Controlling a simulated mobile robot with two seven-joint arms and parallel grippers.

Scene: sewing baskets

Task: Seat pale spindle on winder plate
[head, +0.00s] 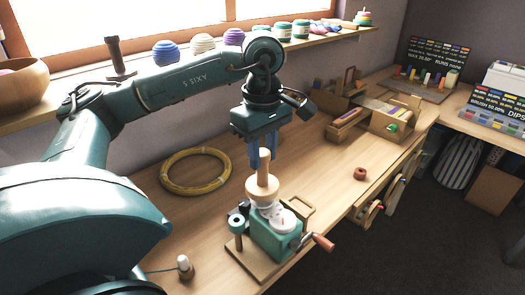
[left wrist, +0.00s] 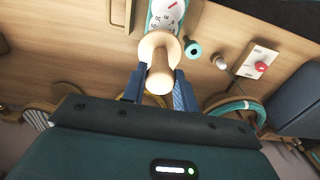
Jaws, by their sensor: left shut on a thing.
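My left gripper (head: 261,156) points down and is shut on the pale wooden spindle (head: 263,193), with its blue fingers on either side of the post. The spindle has a round wider lower part and stands roughly upright over the green winder (head: 268,240). White parts of the winder (head: 269,211) show just under the spindle; I cannot tell whether the two touch. In the left wrist view the spindle (left wrist: 160,50) sits between the fingers (left wrist: 158,92) and hides part of the white dial. My right gripper is not in view.
The winder has a wooden-handled crank (head: 322,243) at its right. A yellow hoop (head: 195,187) lies behind it at left, and a small red-brown ring (head: 360,174) at right. A small white-topped peg (head: 184,265) stands at front left.

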